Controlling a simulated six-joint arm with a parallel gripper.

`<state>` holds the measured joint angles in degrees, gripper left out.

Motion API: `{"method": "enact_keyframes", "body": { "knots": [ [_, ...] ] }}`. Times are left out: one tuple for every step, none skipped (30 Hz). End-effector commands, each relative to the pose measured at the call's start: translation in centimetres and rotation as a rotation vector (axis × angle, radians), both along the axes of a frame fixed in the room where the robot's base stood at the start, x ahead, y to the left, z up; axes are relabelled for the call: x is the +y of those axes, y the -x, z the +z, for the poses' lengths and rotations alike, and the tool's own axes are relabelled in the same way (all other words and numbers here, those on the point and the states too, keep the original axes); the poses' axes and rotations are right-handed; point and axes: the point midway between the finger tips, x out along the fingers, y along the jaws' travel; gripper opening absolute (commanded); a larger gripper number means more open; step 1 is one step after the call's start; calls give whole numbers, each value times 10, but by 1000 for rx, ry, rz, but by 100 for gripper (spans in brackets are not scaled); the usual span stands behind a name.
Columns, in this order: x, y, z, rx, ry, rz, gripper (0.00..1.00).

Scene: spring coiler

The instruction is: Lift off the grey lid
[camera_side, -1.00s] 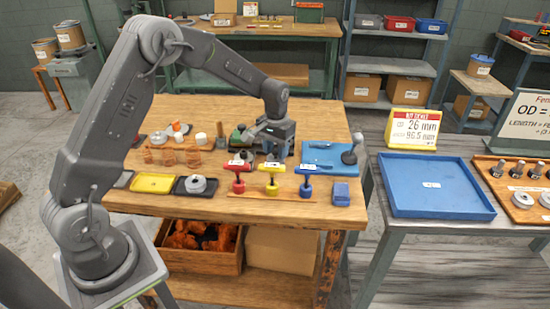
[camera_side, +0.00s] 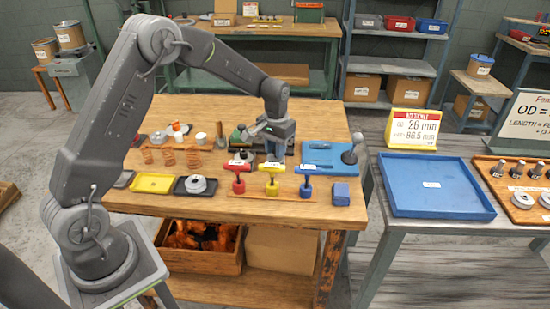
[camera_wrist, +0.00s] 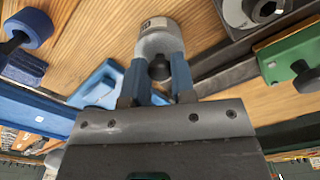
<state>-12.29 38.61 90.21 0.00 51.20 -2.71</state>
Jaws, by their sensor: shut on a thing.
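My gripper (camera_side: 275,150) is over the middle of the wooden bench in the side view, low near the coiler. In the wrist view, its two blue fingers (camera_wrist: 157,85) are closed at the dark knob of a grey, round piece with a small label (camera_wrist: 160,38), which looks like the grey lid. In the side view the lid is hidden by the gripper. I cannot tell whether it touches what is under it.
T-handled tools, red (camera_side: 238,180), yellow (camera_side: 272,180) and blue (camera_side: 305,180), stand in front of the gripper. A blue board (camera_side: 322,150) lies to its right. A green block (camera_wrist: 290,50) is close by in the wrist view.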

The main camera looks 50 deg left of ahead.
Motion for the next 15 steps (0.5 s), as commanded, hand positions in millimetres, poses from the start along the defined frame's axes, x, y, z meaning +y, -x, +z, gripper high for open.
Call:
{"method": "enact_keyframes", "body": {
  "knots": [
    [0, 0, 2, -2, -1, 0, 11],
    [0, 0, 3, -2, -1, 0, 11],
    [0, 0, 5, -2, -1, 0, 11],
    [0, 0, 6, -2, -1, 0, 11],
    [0, 0, 7, -2, -1, 0, 11],
    [0, 0, 8, -1, 0, 0, 11],
    [0, 0, 8, -1, 0, 0, 11],
    [0, 0, 9, -1, 0, 0, 11],
    [0, 0, 9, 0, 0, 0, 11],
    [0, 0, 9, 0, 0, 0, 11],
    [0, 0, 9, 0, 0, 0, 11],
    [0, 0, 9, 0, 0, 0, 11],
    [0, 0, 9, 0, 0, 0, 11],
    [0, 0, 9, 0, 0, 0, 11],
    [0, 0, 9, 0, 0, 0, 11]
  ]
}}
